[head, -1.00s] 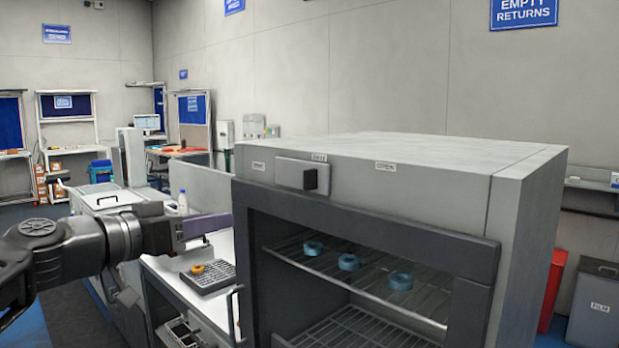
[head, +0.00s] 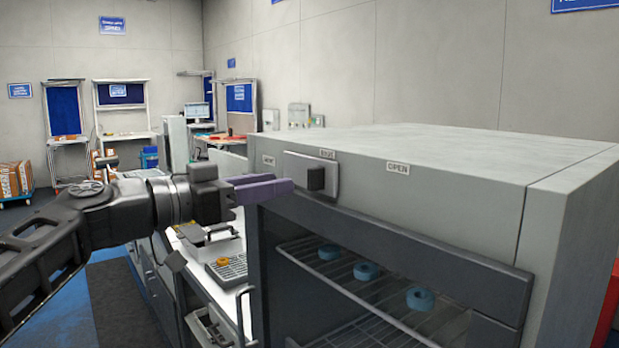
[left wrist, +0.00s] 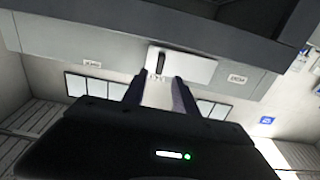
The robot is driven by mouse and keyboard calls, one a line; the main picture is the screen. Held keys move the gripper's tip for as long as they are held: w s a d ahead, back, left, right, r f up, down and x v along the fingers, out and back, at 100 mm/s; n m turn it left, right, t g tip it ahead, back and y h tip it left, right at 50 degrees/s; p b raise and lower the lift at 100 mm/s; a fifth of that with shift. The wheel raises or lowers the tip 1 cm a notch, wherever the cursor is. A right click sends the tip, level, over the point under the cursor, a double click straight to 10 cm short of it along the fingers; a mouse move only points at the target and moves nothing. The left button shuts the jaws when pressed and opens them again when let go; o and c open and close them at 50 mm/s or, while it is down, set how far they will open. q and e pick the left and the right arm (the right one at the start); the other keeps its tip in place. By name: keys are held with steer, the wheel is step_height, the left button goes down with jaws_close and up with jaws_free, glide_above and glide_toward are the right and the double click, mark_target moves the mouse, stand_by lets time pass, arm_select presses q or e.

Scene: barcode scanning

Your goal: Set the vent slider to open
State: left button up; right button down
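The vent slider is a black knob (head: 316,178) on a pale plate (head: 295,168) on the upper front of a grey oven (head: 440,195). The knob sits at the plate's right end, between a left label and the OPEN label (head: 397,168). My left gripper (head: 279,187), with purple fingers, is just left of the knob in the head view. In the left wrist view, the knob (left wrist: 158,62) is just beyond the fingertips (left wrist: 163,80), which stand apart with nothing between them. Contact with the knob cannot be made out. My right gripper is not in view.
Blue rings (head: 366,270) lie on the oven's wire rack behind its dark-framed front. A tray with an orange ring (head: 222,261) sits on a white counter left of the oven. Workbenches (head: 124,105) stand at the far wall. Floor shows at lower left.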

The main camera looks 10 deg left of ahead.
mark_target(309, 178)
arm_select(q)
steer(key=p+x, duration=0.3)
steer(key=x, duration=0.3)
steer(key=shift+w+d+r, duration=0.1)
steer(key=shift+w+d, duration=0.1)
steer(key=shift+w, duration=0.1)
steer(key=shift+w+d, duration=0.3)
steer(key=shift+w, duration=0.05)
jaws_close()
stand_by(0.9)
